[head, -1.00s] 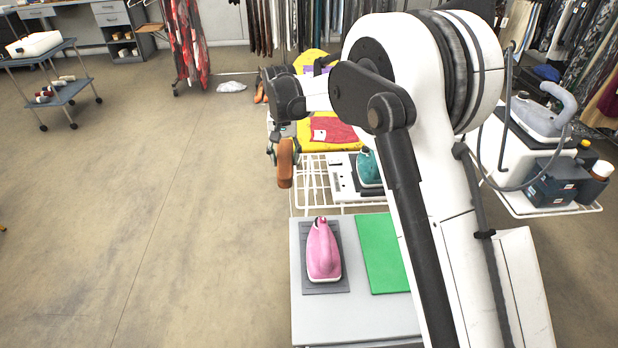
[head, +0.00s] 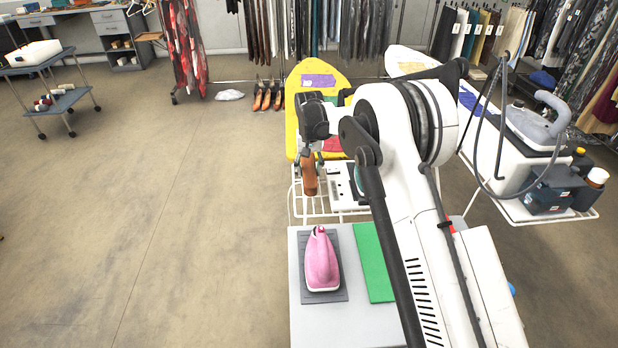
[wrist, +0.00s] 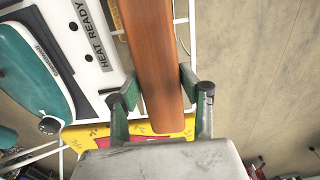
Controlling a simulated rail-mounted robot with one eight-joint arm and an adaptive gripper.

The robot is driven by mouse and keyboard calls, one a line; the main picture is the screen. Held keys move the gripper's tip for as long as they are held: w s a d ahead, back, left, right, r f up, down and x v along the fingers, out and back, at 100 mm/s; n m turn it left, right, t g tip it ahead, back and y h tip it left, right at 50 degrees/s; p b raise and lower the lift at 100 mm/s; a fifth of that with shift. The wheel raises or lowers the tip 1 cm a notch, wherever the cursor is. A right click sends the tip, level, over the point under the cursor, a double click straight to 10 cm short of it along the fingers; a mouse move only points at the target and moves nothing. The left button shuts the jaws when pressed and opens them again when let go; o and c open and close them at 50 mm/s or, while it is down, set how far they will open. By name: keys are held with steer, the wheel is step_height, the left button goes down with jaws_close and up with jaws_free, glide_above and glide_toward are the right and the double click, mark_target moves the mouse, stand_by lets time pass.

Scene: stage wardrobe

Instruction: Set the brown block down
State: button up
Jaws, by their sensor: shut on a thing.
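The brown block (head: 309,179) is a long wooden piece with rounded edges. My gripper (head: 309,158) is shut on it near one end and holds it in the air, hanging down, in the head view. In the wrist view the block (wrist: 154,60) runs up from between the two fingers of my gripper (wrist: 160,98). In the head view it hangs in front of the white wire rack and the yellow ironing board. The block's far end is cut off in the wrist view.
A grey table (head: 330,317) in front bears a pink iron (head: 321,260) on a dark pad and a green mat (head: 374,262). A white wire rack (head: 312,207) holds a panel marked "HEAT READY" (wrist: 93,32) and a teal iron (wrist: 28,75). The yellow ironing board (head: 293,110) stands behind.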

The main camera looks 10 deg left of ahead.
steer(key=shift+f, duration=1.75)
steer(key=shift+f, duration=0.2)
steer(key=o, duration=1.4)
steer(key=shift+r, duration=0.2)
